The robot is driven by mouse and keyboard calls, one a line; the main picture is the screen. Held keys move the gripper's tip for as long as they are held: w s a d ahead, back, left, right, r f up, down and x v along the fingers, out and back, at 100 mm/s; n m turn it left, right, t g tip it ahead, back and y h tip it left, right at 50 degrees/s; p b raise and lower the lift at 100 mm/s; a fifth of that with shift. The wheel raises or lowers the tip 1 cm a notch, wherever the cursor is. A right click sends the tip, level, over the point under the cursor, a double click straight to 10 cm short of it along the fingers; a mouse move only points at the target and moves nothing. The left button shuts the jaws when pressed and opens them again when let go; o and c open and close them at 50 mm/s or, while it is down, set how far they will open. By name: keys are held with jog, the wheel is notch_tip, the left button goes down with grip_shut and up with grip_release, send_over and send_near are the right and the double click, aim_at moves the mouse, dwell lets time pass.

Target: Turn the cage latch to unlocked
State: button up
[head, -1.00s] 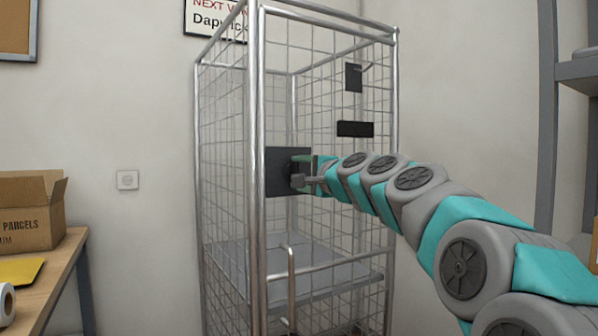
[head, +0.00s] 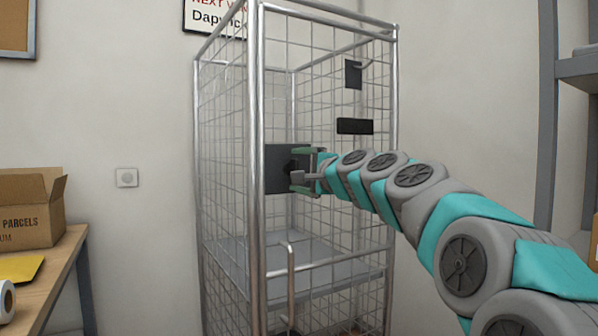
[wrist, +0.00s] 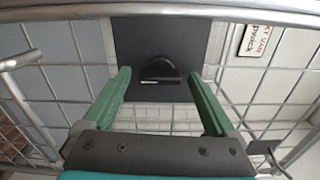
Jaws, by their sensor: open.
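The cage latch is a dark half-round knob with a straight lower edge (wrist: 160,74), on a black plate (wrist: 145,38) in the wrist view. The same plate (head: 276,168) is on the front of the wire cage (head: 256,225) in the head view. My gripper (wrist: 159,78) is open in front of the plate, its green fingers spread left and right of the knob with a gap on each side in the wrist view. Whether the fingertips reach past the knob in depth I cannot tell. In the head view the gripper partly hides the knob.
Two more black panels are on the cage, an upper one (head: 353,74) and a lower one (head: 355,127). An upright metal handle (head: 291,286) stands below the latch. A desk with a parcel box (head: 30,215) is at left, a shelf unit (head: 548,110) at right.

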jog(key=shift+s, duration=0.1)
jog(key=b+v, duration=0.1)
jog(key=v, duration=0.6)
jog(key=shift+s+d, duration=0.25)
